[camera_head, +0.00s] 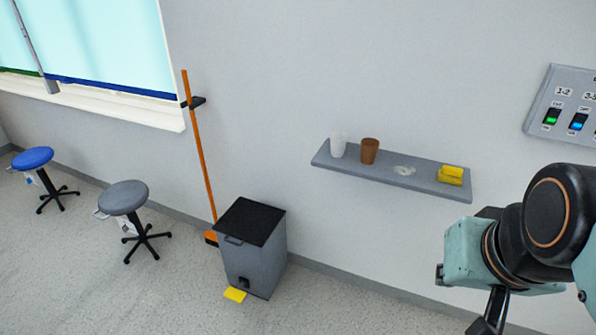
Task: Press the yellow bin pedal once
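The bin (258,263) is a grey box with a black lid (252,221), standing on the floor against the wall. Its lid looks closed. The yellow pedal (235,295) sticks out low at the front of the bin, near the floor. My arm (500,250) comes in from the right edge, well to the right of the bin and apart from it. A dark part at the lower end of my arm (492,318) is cut by the bottom edge. My gripper's fingertips are not clearly visible, so its opening cannot be judged.
An orange-handled broom (202,160) leans on the wall behind the bin. A grey stool (123,197) and a blue stool (33,158) stand left. A wall shelf (412,180) holds cups and yellow sponges. A switch panel (570,103) is at upper right. Floor before the bin is clear.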

